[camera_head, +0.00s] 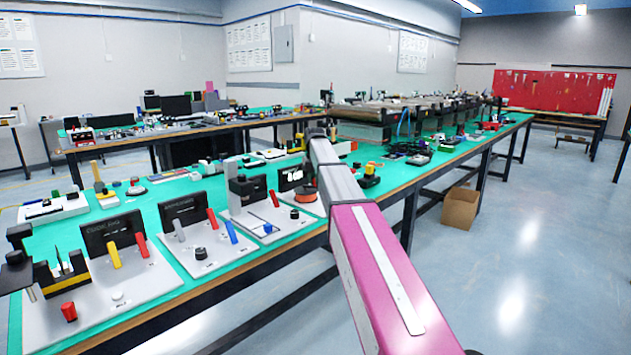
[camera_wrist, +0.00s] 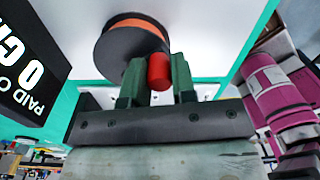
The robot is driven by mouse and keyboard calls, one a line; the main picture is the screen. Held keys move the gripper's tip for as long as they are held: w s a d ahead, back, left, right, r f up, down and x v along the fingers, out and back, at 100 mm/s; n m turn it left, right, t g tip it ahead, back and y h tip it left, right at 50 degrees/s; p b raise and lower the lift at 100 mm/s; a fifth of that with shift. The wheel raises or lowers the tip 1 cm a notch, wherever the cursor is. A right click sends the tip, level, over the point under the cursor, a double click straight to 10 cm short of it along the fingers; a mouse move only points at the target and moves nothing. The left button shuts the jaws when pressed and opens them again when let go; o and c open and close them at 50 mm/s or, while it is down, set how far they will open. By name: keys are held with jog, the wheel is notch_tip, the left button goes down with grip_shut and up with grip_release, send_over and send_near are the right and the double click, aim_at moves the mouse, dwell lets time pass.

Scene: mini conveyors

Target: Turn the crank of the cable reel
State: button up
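The cable reel (camera_wrist: 118,50) has a dark round flange and orange cable wound behind it, and fills the upper middle of the wrist view. Its red crank handle (camera_wrist: 159,72) points toward the camera. My gripper (camera_wrist: 157,75) has its two green fingers close against either side of this handle, shut on it. In the head view the reel (camera_head: 304,195) shows as a small orange and dark disc on a white board, partly behind my arm. My gripper is mostly hidden there by my own arm.
A black display reading "PAID O…" (camera_wrist: 30,68) stands left of the reel. Boards with coloured levers and knobs line the green table (camera_head: 150,192) to the left. A conveyor (camera_head: 375,108) stands farther back.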

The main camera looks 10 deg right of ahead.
jog(key=shift+c, duration=0.9)
jog(key=shift+s, duration=0.1)
